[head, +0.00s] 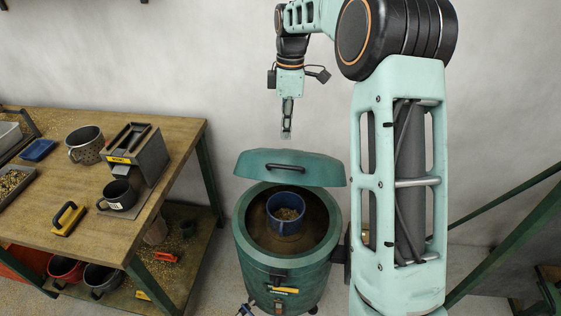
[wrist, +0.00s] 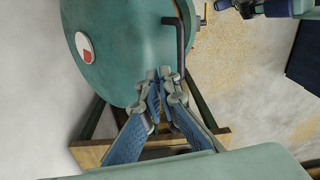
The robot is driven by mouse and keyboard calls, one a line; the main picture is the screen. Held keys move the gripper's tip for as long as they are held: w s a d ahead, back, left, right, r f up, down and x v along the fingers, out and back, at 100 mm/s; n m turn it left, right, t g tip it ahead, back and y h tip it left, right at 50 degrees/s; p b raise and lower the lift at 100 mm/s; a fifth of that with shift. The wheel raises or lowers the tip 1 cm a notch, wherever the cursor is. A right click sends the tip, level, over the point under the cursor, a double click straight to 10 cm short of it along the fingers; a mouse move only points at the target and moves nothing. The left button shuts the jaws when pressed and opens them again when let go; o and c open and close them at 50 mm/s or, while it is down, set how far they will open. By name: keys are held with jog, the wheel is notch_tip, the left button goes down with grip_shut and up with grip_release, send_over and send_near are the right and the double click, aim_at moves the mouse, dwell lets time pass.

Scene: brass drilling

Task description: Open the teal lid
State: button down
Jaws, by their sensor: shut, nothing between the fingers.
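The teal lid (head: 318,174) is raised at the back of the round teal drum (head: 262,258), with the drum's mouth uncovered in front of it. A black bar handle (head: 285,167) is on the lid. My gripper (head: 286,134) hangs above the lid, pointing down, shut and empty, apart from the handle. In the wrist view, the lid (wrist: 117,60) fills the upper middle. The handle (wrist: 180,45) runs along its right side, close to my gripper's closed fingertips (wrist: 163,75). Whether the fingers touch the lid cannot be told.
A blue pot (head: 285,222) with brass-coloured chips sits inside the drum. A wooden workbench (head: 60,205) stands to the left, with a grey machine (head: 140,155), a black mug (head: 118,195) and a yellow-handled tool (head: 68,219). Green bars (head: 510,235) stand at the right.

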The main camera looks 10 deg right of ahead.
jog(key=s+a+f+n+t+h+b, duration=0.1)
jog(key=s+a+f+n+t+b, duration=0.15)
jog(key=s+f+n+b, duration=0.3)
jog(key=s+a+f+n+t+b, duration=0.1)
jog(key=s+a+f+n+b, duration=0.15)
jog(key=s+n+b, duration=0.5)
jog(key=w+f+n, duration=0.2)
jog(key=w+f, duration=0.3)
jog(key=f, duration=0.4)
jog(key=w+r, duration=0.1)
jog(key=w+d+r, duration=0.1)
jog(key=shift+w+d+r, duration=0.15)
jog(key=shift+w, duration=0.2)
jog(key=shift+r, duration=0.1)
